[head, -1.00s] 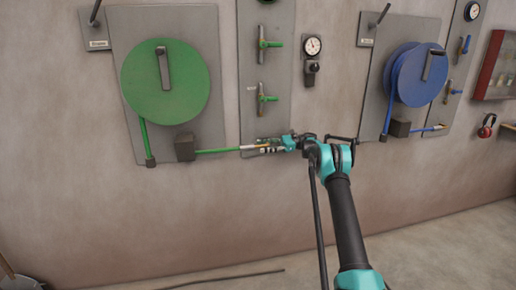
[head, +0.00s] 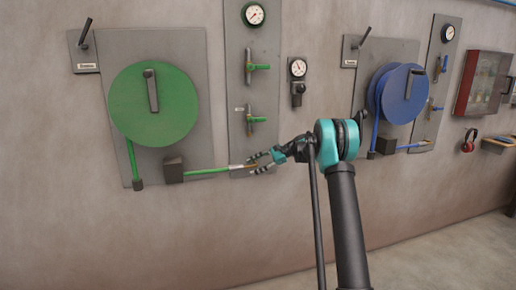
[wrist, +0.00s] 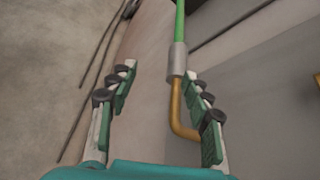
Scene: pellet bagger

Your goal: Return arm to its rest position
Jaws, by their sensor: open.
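My gripper (head: 262,163) is open in front of the wall, at the end of the green hose (head: 208,171). In the wrist view my gripper (wrist: 160,115) has its fingers spread. The hose's grey collar (wrist: 177,60) and bent brass nozzle (wrist: 181,112) lie near the right finger, with nothing gripped. Whether the nozzle touches that finger I cannot tell. The hose runs left to a dark block (head: 173,170) below the green reel (head: 153,118). My arm reaches up from the bottom of the head view.
A panel with green-handled valves (head: 258,67) and a gauge (head: 254,14) is above my gripper. A second gauge (head: 298,68) is beside it. The blue reel (head: 405,93), a red cabinet (head: 482,83) and red ear muffs (head: 468,141) are to the right. The lower wall is bare.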

